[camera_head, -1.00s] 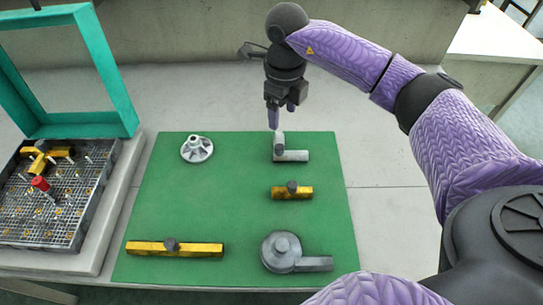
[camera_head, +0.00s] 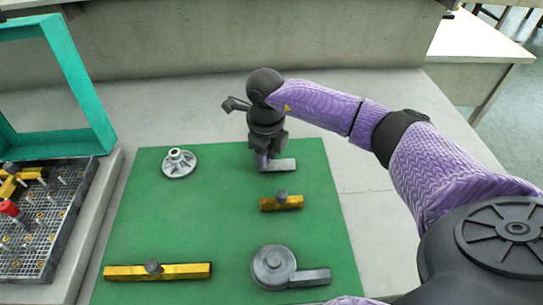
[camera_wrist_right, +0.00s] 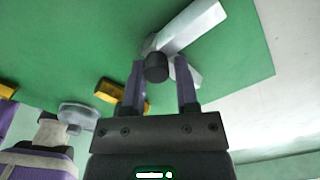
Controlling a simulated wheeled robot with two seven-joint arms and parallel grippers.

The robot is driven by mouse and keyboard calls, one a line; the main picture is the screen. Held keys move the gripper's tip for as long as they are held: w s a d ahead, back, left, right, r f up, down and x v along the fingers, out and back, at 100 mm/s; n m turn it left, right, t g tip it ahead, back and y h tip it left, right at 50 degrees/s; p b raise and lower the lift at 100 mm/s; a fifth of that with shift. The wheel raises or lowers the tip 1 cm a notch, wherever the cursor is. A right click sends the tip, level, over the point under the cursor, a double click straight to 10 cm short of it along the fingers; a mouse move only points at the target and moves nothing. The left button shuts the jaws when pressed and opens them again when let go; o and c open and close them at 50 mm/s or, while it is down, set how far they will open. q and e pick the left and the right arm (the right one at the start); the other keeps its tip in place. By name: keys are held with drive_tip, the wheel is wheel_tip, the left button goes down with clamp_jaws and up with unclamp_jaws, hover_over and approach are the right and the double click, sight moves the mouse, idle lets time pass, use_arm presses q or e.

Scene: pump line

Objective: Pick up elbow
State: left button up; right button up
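The elbow (camera_head: 283,165) is a light grey L-shaped fitting lying at the far right part of the green mat (camera_head: 215,225). My right gripper (camera_head: 262,162) is down at its left end and hides its upright part in the head view. In the right wrist view, the elbow (camera_wrist_right: 193,27) has a dark round end between and just beyond the fingertips. My right gripper (camera_wrist_right: 159,64) is open there, with visible gaps to either side of that end. My left gripper is in neither view.
The mat also holds a grey flanged part (camera_head: 180,163), a short yellow bar (camera_head: 291,203), a long yellow bar (camera_head: 185,271) and a round grey pump housing (camera_head: 273,267). A pegged metal tray (camera_head: 40,240) with a teal frame stands at left. The mat's middle is clear.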

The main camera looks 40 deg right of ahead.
clamp_jaws()
